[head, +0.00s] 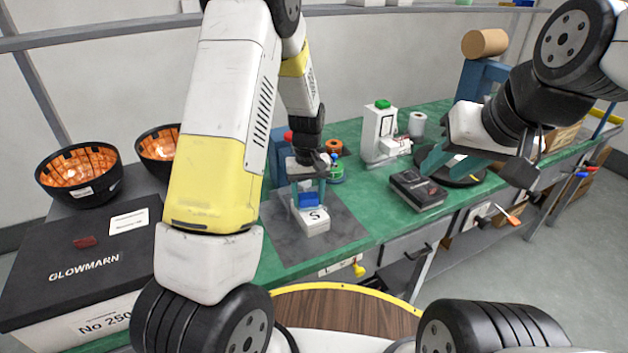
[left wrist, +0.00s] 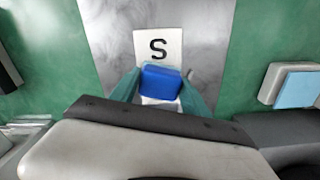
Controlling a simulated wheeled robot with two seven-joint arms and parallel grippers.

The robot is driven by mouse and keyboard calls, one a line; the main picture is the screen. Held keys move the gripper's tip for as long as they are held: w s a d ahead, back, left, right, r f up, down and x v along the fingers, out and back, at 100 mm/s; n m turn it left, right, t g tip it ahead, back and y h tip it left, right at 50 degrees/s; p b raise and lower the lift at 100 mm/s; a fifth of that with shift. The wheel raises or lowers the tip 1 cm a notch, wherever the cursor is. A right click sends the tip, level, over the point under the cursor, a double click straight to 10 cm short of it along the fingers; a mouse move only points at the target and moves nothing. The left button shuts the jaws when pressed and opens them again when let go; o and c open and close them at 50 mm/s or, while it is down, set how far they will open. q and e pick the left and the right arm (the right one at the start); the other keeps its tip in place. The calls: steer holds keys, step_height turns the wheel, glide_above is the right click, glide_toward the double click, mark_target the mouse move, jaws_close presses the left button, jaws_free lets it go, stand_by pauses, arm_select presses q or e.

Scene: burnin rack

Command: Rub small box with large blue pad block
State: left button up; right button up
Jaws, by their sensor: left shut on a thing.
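My left gripper (head: 309,190) is shut on the blue pad block (head: 309,200), pointing down. The block (left wrist: 160,82) sits between the teal fingers in the left wrist view, over the box's near part, with the S uncovered. The block looks on or just above the box; contact is hard to tell.
A white device with a green button (head: 380,130), a white roll (head: 417,124) and orange and green spools (head: 334,160) stand behind. Green bench surface (head: 355,195) lies clear right of the mat.

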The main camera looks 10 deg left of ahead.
arm_select(q)
steer(key=shift+r, duration=3)
steer(key=shift+r, duration=1.55)
steer(key=shift+f, duration=0.1)
steer(key=shift+f, duration=3.6)
steer(key=shift+f, duration=1)
